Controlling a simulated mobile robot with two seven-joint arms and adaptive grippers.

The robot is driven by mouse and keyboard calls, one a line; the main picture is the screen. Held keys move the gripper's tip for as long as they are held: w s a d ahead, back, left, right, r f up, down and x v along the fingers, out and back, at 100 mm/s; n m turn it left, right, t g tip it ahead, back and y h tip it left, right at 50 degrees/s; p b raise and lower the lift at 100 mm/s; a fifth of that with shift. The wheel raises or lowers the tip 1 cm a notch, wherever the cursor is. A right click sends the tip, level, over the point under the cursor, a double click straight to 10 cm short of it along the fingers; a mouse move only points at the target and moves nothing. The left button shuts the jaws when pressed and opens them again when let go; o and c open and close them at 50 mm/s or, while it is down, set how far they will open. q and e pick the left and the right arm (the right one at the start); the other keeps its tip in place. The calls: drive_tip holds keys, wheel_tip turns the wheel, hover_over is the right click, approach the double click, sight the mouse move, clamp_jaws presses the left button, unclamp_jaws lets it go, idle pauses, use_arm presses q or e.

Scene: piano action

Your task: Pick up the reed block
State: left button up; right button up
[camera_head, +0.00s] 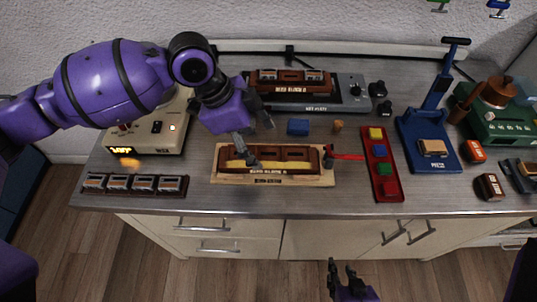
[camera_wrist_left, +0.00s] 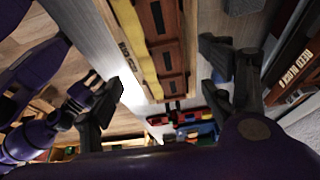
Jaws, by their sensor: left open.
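A brown reed block (camera_head: 291,154) with dark slots and a yellow strip lies on a pale wooden base (camera_head: 322,179) in the middle of the bench. It also runs down the upper middle of the left wrist view (camera_wrist_left: 172,50). Another similar brown block (camera_head: 305,82) sits on the hot plate (camera_head: 347,102) behind. My left gripper (camera_head: 260,141) is open and empty above the left part of the front block. One finger overlaps its front edge in the head view; contact cannot be told. My right gripper (camera_head: 341,268) hangs in front of the bench, fingers apart and empty.
A small blue block (camera_head: 298,127) lies between the two brown blocks. A red tool (camera_head: 348,156) and a red tray (camera_head: 388,189) of coloured blocks stand right, then a blue press (camera_head: 428,137). A slotted rack (camera_head: 135,184) and a cream device (camera_head: 150,133) stand left.

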sight(269, 157)
use_arm(q)
drive_tip(key=x, duration=0.4)
drive_tip(key=shift+w+d+f, duration=0.1)
drive_tip(key=shift+d+f, duration=0.2)
drive_tip(key=shift+d, duration=0.05)
drive_tip(key=shift+d+f, duration=0.1)
drive_tip(key=shift+f, duration=0.05)
drive_tip(key=c, duration=1.5)
drive_tip(key=shift+o, duration=0.2)
use_arm(e)
drive_tip(key=shift+w+r, duration=0.1)
drive_tip(key=shift+w, duration=0.1)
